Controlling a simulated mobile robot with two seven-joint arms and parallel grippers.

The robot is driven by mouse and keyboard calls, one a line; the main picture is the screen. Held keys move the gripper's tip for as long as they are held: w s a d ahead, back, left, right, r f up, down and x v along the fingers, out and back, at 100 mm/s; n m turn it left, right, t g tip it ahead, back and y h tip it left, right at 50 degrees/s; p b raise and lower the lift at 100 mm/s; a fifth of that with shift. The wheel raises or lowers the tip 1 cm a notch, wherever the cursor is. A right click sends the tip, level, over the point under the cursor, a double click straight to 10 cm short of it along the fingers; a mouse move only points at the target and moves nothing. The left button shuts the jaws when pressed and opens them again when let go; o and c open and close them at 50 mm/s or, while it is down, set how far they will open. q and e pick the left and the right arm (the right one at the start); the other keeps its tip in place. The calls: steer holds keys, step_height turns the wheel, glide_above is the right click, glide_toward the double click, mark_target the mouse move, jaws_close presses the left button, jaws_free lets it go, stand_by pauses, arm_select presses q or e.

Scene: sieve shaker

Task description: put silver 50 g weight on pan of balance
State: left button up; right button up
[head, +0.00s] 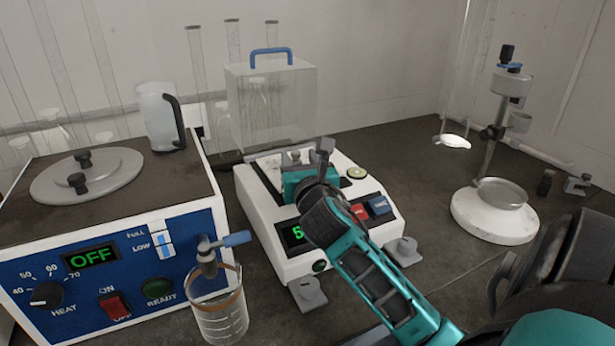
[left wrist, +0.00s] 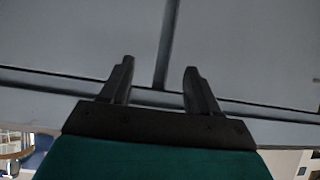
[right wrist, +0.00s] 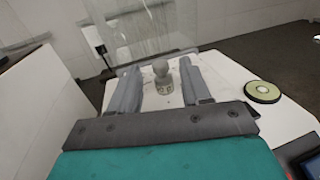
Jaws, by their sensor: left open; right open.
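The silver 50 g weight (right wrist: 162,78) is a small knobbed cylinder. In the right wrist view it stands upright on the pale pan of the balance, between my fingers. The white balance (head: 291,260) has a lit green display (head: 296,234), mostly hidden by my right arm; only a leading 5 shows. My right gripper (head: 306,157) is over the pan with its fingers apart, one on each side of the weight (right wrist: 160,88). My left gripper (left wrist: 158,88) is open and empty, seen only in the left wrist view, before a grey panelled surface.
A clear cover with a blue handle (head: 271,56) stands behind the pan. A blue-fronted heater (head: 124,265) and a beaker (head: 219,312) are at the left. A round-based stand (head: 494,219) is at the right.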

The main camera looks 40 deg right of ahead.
steer(key=v, duration=0.9)
steer(key=shift+s+a, duration=0.2)
steer(key=shift+s, duration=0.1)
